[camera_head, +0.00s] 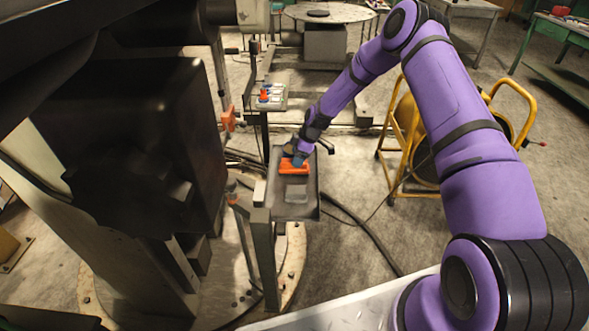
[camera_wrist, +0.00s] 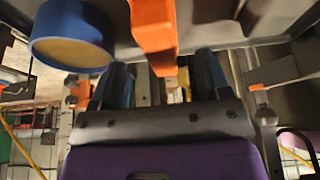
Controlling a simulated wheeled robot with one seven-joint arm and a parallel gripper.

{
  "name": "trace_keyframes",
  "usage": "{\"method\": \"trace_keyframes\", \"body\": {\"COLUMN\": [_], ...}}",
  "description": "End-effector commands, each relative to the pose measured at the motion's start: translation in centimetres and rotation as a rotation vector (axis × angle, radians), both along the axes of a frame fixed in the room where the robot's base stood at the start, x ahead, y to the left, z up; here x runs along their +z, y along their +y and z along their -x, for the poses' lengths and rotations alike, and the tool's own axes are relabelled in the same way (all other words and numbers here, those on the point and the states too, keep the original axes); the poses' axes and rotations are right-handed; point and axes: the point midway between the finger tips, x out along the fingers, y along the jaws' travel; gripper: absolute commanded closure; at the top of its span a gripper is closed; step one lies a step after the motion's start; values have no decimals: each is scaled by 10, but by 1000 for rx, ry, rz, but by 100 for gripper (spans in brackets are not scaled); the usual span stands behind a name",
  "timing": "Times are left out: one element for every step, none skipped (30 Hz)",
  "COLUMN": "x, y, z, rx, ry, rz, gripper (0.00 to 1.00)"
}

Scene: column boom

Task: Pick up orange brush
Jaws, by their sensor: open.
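An orange block-like piece, which looks like the orange brush (camera_head: 291,171), lies on the narrow grey tray (camera_head: 303,212) in the head view. Bristles cannot be made out. In the wrist view, the orange brush (camera_wrist: 153,30) comes down from the top edge, in line with the gap between my fingers. My gripper (camera_head: 297,160) is low over the tray, right at the brush, and partly hides it. In the wrist view, my gripper (camera_wrist: 162,78) has its two dark blue fingers apart, one on each side of the brush. I cannot tell whether they touch it.
A blue round thing with a tan face (camera_wrist: 72,38) is close to the left finger in the wrist view. A yellow frame cart (camera_head: 398,140) stands right of the tray. Dark machinery fills the left.

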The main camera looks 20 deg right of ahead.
Motion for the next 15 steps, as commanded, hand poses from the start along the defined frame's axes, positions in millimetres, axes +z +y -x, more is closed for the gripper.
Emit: {"method": "trace_keyframes", "body": {"x": [-4,-7,-11,-15,-19,-24,-29,-33,-38,-40,-43,-45,-46,-46,-46], "y": [2,3,5,6,8,9,11,12,14,16,17,17,18,18,18], "z": [0,0,0,0,0,-1,-1,-1,-2,-3,-3,-4,-4,-4,-4], "rx": [0,1,1,2,2,1,0,0,1,2,1,1,1,1,1], "ry": [1,2,3,2,1,2,2,3,2,1,1,1,0,0,0], "rz": [0,-1,-1,-1,0,0,0,0,-1,0,0,0,0,0,0], "gripper": [30,30,30,30,30,30,30,30,30,30,30,30,30,30,30]}}
